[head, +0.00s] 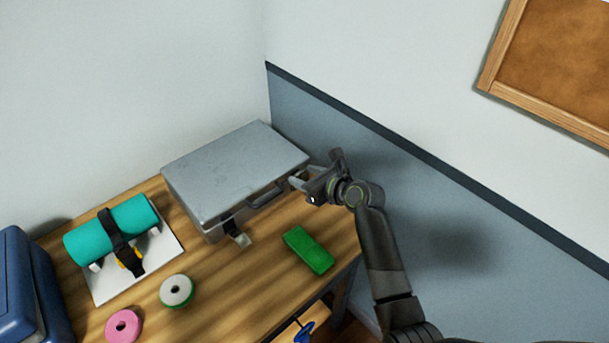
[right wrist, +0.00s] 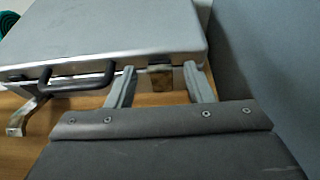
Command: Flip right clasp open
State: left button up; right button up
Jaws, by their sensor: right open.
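A closed silver case (head: 235,170) lies flat on the wooden table, with a dark handle (head: 265,197) on its front side. The left clasp (head: 238,235) sticks out from the front; it also shows in the right wrist view (right wrist: 28,115). The right clasp (right wrist: 160,78) looks flat against the case front. My right gripper (head: 316,172) is at the case's right front corner, open and empty. In the right wrist view its fingers (right wrist: 160,72) stand on either side of the right clasp; I cannot tell whether they touch it. My left gripper is not in view.
A green block (head: 308,250) lies in front of the case. A teal roll (head: 88,243) with a black strap is on a white board, left. A white-green ring (head: 177,290), a pink ring (head: 124,326) and a blue box (head: 25,290) are nearer. A wall (head: 400,165) stands close right.

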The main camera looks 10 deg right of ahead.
jog(key=shift+w+a+f, duration=0.1)
jog(key=shift+w+a, duration=0.1)
jog(key=shift+w, duration=0.05)
grip_shut()
jog(key=shift+f, duration=0.1)
dwell(0.3)
